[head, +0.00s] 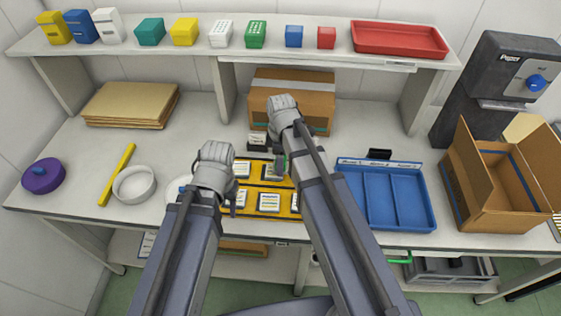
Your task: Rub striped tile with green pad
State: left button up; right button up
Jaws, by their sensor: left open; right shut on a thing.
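A yellow tray (254,210) holding several white tiles with dark markings lies on the table in front of me, partly hidden by my arms. One tile (270,202) is in its front row and another (242,170) in its back row. The markings are too small to tell surely which tile is striped. My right gripper (279,172) is over the back row, shut on a small greenish thing that looks like the green pad, mostly hidden. I cannot tell whether it touches a tile. My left gripper (236,207) is open at the tray's left side.
A blue compartment tray (386,227) and an open cardboard box (495,218) stand to the right. A white bowl (134,185), a yellow bar (117,175) and a purple round object (43,177) are left. A closed box (320,105) stands behind.

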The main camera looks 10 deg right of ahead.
jog(key=shift+r+p, duration=1.9)
jog(key=shift+r, duration=0.4)
notch_tip(320, 180, up, 3)
jog(key=p, duration=0.3)
jog(key=shift+a, duration=0.1)
